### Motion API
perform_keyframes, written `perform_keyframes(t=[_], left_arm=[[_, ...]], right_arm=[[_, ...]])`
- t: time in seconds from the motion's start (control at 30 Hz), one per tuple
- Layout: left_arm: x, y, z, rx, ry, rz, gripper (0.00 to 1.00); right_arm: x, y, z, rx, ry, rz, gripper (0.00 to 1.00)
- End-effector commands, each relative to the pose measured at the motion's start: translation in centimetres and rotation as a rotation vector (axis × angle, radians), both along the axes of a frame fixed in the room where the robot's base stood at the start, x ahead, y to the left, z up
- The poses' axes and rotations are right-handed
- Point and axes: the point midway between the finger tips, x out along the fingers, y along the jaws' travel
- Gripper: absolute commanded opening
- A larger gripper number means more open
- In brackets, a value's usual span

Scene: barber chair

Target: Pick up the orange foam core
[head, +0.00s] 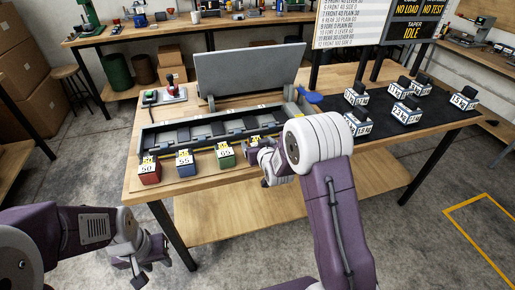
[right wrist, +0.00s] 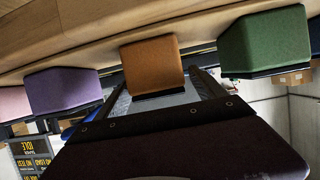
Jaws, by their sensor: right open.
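The orange foam core (right wrist: 152,66) is a block near the middle of the right wrist view, between a purple block (right wrist: 62,90) and a green block (right wrist: 265,40). In the head view my right arm hides most or all of it. My right gripper (head: 266,165) is open at the front of the table, just right of the green block (head: 225,156). I see nothing held in it. My left gripper (head: 147,266) hangs low in front of the table, away from the blocks; its jaw gap is unclear.
A red block (head: 150,171) and a blue block (head: 186,163) stand along the front edge of the wooden table (head: 210,180). A long tray with a raised grey lid (head: 250,70) lies behind them. Several labelled weights stand on a black mat (head: 440,112) at right.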

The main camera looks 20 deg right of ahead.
Motion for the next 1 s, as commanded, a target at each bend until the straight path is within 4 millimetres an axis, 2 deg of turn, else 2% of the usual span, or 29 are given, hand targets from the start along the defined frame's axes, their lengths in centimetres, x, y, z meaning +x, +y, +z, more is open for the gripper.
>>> perform_keyframes(t=[0.13,0.17,0.3,0.4,0.7,0.83,0.93,1.0], left_arm=[[0.0,0.0,0.0,0.0,0.0,0.0,0.36],[0.0,0.0,0.0,0.0,0.0,0.0,0.36],[0.0,0.0,0.0,0.0,0.0,0.0,0.36],[0.0,0.0,0.0,0.0,0.0,0.0,0.36],[0.0,0.0,0.1,0.0,0.0,0.0,0.36],[0.0,0.0,0.3,0.0,0.0,0.0,0.36],[0.0,0.0,0.6,0.0,0.0,0.0,0.36],[0.0,0.0,0.5,0.0,0.0,0.0,0.36]], right_arm=[[0.0,0.0,0.0,0.0,0.0,0.0,0.8],[0.0,0.0,0.0,0.0,0.0,0.0,0.74],[0.0,0.0,0.0,0.0,0.0,0.0,0.35],[0.0,0.0,0.0,0.0,-0.001,0.0,0.12],[0.0,0.0,0.6,0.0,-0.002,0.0,0.12],[0.0,0.0,2.2,0.0,-0.005,0.0,0.12],[0.0,0.0,4.3,0.0,-0.007,0.0,0.12],[-0.8,-1.1,5.0,-0.002,-0.005,-0.004,0.12]])
